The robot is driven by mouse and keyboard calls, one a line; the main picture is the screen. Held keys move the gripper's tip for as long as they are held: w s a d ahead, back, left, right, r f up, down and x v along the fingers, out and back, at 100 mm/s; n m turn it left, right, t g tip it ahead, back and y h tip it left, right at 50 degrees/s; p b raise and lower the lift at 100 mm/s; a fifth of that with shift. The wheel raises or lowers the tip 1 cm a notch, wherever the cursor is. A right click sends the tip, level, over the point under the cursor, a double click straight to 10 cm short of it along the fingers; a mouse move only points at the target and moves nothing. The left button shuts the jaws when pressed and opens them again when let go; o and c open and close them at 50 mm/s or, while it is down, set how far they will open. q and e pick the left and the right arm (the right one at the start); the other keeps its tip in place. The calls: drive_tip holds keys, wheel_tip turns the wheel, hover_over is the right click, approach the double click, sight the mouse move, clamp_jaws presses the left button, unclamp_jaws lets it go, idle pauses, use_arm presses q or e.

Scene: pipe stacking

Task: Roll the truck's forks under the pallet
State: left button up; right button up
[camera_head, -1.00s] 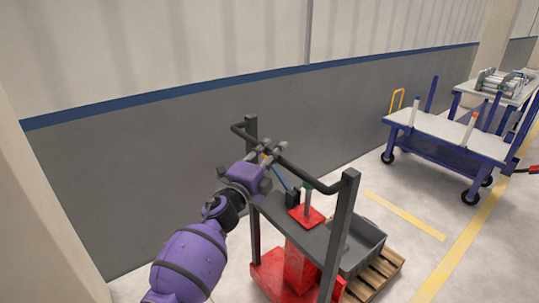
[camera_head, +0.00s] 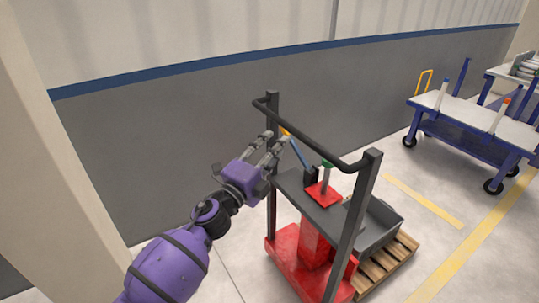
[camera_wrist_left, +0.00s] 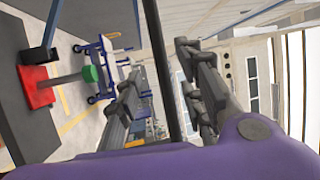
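The truck has a red base (camera_head: 292,254), a dark deck and a black push handle (camera_head: 318,140) on two upright posts. The wooden pallet (camera_head: 388,264) lies on the floor just beyond the base, with a grey bin (camera_head: 378,228) on it. The forks are hidden, so I cannot tell how they stand to the pallet. My left gripper (camera_head: 276,148) is at the handle's left end, fingers apart. In the left wrist view, a dark bar (camera_wrist_left: 162,65) runs between its open fingers (camera_wrist_left: 165,95); contact cannot be told. My right gripper is out of view.
A red plate with a green-topped lever (camera_head: 323,190) stands on the truck's deck. A grey wall (camera_head: 190,140) runs behind, and a pale pillar (camera_head: 60,150) is at left. A blue cart (camera_head: 470,140) stands at right. The floor between it and the pallet is clear.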

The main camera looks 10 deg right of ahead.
use_arm(q)
drive_tip(key=shift+v, duration=1.2)
